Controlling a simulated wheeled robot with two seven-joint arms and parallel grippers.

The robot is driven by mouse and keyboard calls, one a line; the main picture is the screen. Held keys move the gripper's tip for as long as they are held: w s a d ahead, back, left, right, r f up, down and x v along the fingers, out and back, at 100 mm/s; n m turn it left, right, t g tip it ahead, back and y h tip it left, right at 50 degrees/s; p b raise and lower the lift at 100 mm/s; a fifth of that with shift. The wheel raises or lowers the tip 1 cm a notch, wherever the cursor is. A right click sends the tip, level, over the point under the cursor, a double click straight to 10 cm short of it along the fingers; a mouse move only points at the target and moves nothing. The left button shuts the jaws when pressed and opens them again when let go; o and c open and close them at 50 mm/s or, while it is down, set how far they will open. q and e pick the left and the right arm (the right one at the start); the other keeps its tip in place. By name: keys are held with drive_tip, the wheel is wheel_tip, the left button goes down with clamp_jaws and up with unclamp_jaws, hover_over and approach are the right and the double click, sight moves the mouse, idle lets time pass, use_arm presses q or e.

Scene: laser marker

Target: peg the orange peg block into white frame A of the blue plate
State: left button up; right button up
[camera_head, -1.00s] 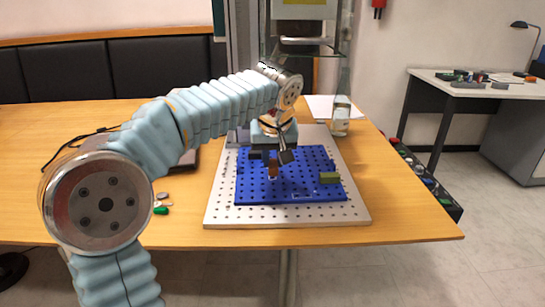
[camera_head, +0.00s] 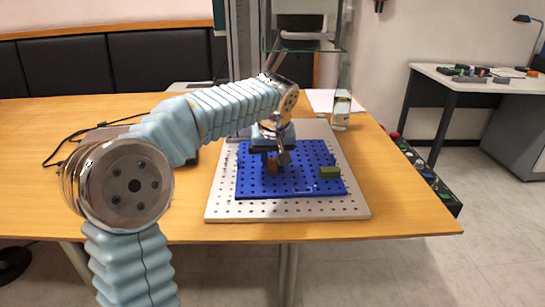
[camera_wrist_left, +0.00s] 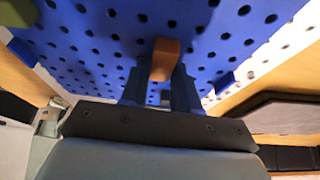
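The orange peg block (camera_head: 272,164) is small and upright at the left-middle of the blue plate (camera_head: 305,181). My left gripper (camera_head: 274,160) points down over the plate, with a dark finger on each side of the block. In the left wrist view the orange block (camera_wrist_left: 165,58) sits between the two fingertips, which appear to touch its sides. I cannot tell whether its base is in the plate's holes. A thin white outline (camera_head: 303,190) shows near the plate's front edge; its letter is too small to read. My right gripper is out of view.
A green block (camera_head: 330,172) sits on the plate's right side. The plate lies on a perforated light board (camera_head: 290,209) on the wooden table (camera_head: 405,210). A glass-like container (camera_head: 341,110) stands behind right. The plate's front area is clear.

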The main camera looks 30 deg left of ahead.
use_arm(q)
drive_tip(key=shift+o, duration=1.4)
